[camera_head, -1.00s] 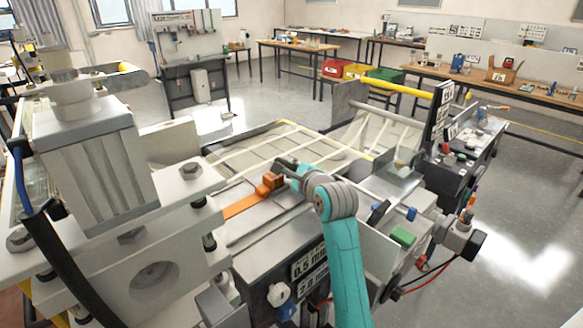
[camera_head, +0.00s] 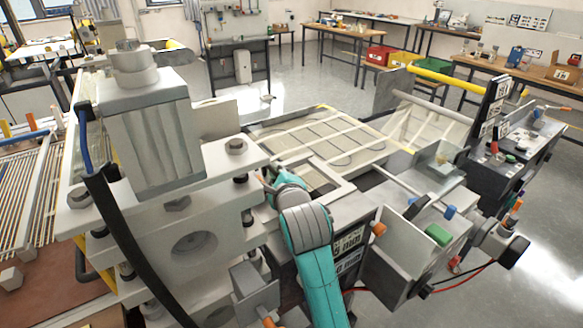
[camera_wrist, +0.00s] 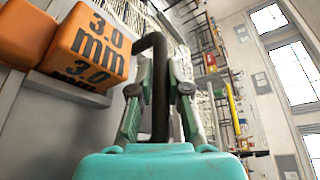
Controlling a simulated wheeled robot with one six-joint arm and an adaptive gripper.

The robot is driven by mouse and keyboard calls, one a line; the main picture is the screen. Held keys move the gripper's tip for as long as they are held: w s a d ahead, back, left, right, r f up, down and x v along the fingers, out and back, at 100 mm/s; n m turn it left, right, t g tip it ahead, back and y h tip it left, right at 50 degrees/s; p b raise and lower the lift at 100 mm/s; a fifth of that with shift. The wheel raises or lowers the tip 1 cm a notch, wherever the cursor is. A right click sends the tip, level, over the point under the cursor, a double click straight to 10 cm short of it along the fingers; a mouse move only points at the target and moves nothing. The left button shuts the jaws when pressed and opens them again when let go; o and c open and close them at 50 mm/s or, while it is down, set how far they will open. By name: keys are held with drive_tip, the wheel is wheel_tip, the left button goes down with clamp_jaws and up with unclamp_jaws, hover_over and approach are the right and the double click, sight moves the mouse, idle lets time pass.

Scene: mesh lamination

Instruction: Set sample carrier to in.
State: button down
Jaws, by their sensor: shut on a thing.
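My gripper (camera_wrist: 158,98) is shut on a dark upright bar (camera_wrist: 160,65) with a hooked top, which stands between the two fingers in the wrist view. An orange block (camera_wrist: 88,45) marked 3.0 mm sits up and left of the fingers, apart from them. In the head view, my gripper (camera_head: 268,182) is beside the grey press block, mostly hidden by my own teal wrist. A pale flat frame (camera_head: 343,187) with a rectangular opening lies to its right. I cannot tell which part is the sample carrier; the grasp is hidden in the head view.
The tall grey press housing (camera_head: 155,140) stands close on the left, with a black cable (camera_head: 118,235) in front. A mesh bed (camera_head: 330,140) lies behind. A control panel (camera_head: 505,150) and a green block (camera_head: 438,234) are at right. The floor beyond is open.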

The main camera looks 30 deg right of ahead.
drive_tip(key=shift+a, duration=0.5)
drive_tip(key=c, duration=1.4)
unclamp_jaws()
drive_tip(key=shift+r, duration=0.1)
wheel_tip(320, 180, up, 10)
